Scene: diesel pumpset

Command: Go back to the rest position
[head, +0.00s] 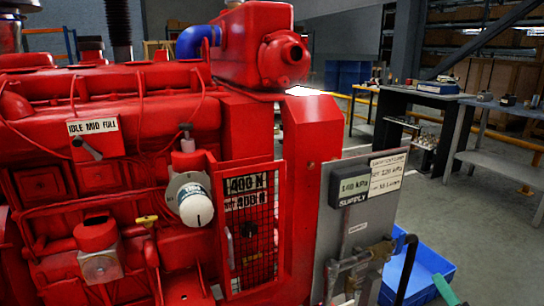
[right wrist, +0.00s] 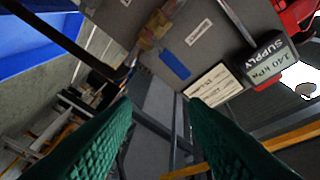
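My right gripper (right wrist: 160,110) shows in the right wrist view as two green textured fingers, spread apart with nothing between them. In the head view only a green piece of the right gripper (head: 445,289) shows at the bottom edge, in front of a blue bin (head: 428,268). It is to the right of the grey supply panel (head: 347,238), apart from it in the picture. My left gripper is in neither view.
The red diesel engine (head: 140,95) fills the left of the head view. The supply panel carries a gauge reading 140 kPa (head: 352,186) and brass pipework (head: 362,265). A dark workbench (head: 400,100) stands behind, with clear floor before it.

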